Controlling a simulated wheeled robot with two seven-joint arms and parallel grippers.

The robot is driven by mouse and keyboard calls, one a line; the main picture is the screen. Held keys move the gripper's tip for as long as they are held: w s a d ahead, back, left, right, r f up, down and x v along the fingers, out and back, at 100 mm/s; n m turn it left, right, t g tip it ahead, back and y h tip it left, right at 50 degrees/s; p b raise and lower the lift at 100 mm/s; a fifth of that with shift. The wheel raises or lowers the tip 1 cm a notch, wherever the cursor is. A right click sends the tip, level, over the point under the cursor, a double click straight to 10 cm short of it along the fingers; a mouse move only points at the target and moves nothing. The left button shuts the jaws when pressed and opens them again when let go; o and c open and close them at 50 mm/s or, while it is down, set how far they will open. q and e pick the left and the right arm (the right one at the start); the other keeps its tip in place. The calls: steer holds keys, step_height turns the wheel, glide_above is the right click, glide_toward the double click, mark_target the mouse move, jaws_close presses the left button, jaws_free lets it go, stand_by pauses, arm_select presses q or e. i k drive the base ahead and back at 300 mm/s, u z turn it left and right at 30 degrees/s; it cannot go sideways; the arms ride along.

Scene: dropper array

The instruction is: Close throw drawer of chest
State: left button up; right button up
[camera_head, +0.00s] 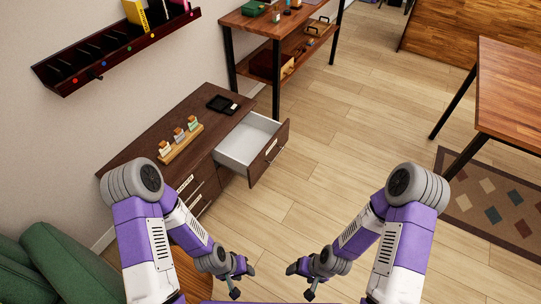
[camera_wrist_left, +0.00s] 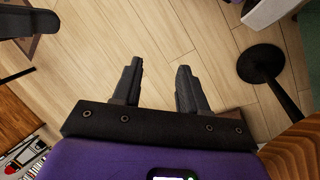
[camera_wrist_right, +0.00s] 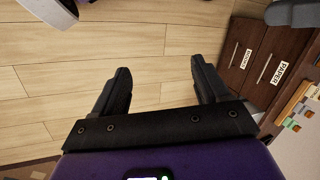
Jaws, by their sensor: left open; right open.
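The dark brown chest (camera_head: 140,140) stands against the wall left of centre in the head view. Its far drawer (camera_head: 267,154) is pulled well out, showing a pale, empty-looking interior; a small white label on its front is too small to read. Nearer drawers (camera_head: 188,184) look shut and are partly hidden by my left arm. The right wrist view shows chest drawer fronts, one labelled PAPER (camera_wrist_right: 280,72). My left gripper (camera_head: 238,282) and right gripper (camera_head: 304,284) are both open and empty, low in front of me, nearer than the open drawer and apart from it.
On the chest are a wooden rack (camera_head: 181,144) with small bottles and a black tray (camera_head: 222,104). A green armchair (camera_head: 55,265) is at the left. A workbench (camera_head: 276,24) stands behind, a table (camera_head: 510,85) at right. The floor between is clear.

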mark_target(255, 144)
steer(key=z, duration=0.55)
steer(key=k, duration=0.65)
steer(key=z, duration=0.1)
steer(key=i, duration=1.45)
steer(key=u, duration=0.7)
steer(key=i, duration=0.3)
steer(key=u, duration=0.15)
